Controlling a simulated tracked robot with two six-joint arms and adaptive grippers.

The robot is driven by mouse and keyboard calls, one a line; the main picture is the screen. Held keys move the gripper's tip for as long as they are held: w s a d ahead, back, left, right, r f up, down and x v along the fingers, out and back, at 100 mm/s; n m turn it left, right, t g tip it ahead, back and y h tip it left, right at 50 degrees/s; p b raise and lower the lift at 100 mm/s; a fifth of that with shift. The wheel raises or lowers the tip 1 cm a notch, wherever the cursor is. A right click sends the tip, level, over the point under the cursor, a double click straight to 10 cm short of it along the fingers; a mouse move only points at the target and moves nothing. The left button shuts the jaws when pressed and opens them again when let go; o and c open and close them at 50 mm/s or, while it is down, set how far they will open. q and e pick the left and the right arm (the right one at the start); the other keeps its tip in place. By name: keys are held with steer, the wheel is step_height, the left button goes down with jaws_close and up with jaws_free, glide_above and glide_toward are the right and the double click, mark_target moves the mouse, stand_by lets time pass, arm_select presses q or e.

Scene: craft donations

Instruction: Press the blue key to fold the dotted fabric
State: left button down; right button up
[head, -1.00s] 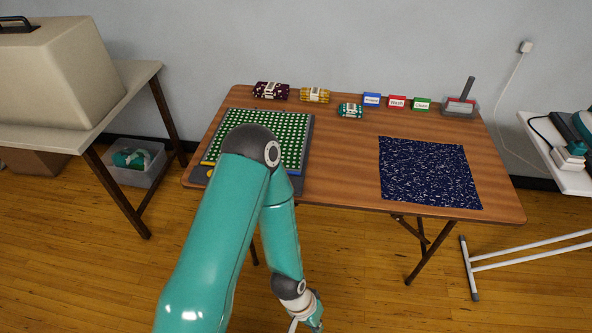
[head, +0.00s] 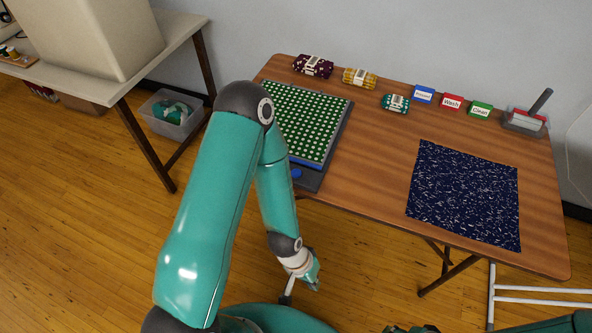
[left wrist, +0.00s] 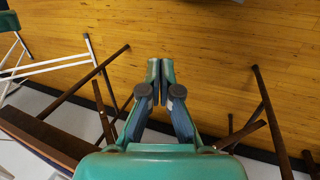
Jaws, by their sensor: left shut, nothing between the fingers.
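The dotted fabric (head: 300,122), green with white dots, lies flat on a dark grey folding board (head: 338,150) at the table's left end. My left arm hides part of its left side. The blue key (head: 296,173) is a small blue button at the board's front edge, just right of my forearm. My left gripper (left wrist: 160,78) is shut and empty in the left wrist view, over floor. In the head view its wrist hangs in front of the table's near edge, below the blue key and apart from it. Only bits of my right arm show.
A navy patterned cloth (head: 464,196) lies on the table's right half. Fabric rolls (head: 359,78), labelled blocks (head: 452,102) and a grey tray with a handled tool (head: 526,120) line the back. A side table (head: 100,82) stands left. The table's middle is clear.

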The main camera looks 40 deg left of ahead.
arm_select(q)
step_height(320, 180, up, 23)
steer(key=m+t+y+p, duration=0.25)
steer(key=m+t, duration=0.55)
steer(key=m, duration=0.5)
glide_above(295, 174)
step_height(295, 174, down, 8)
steer(key=b, duration=0.6)
steer(key=shift+f, duration=0.1)
steer(key=shift+f+b, duration=0.35)
steer(key=shift+f+b, duration=0.3)
steer(key=shift+b, duration=0.3)
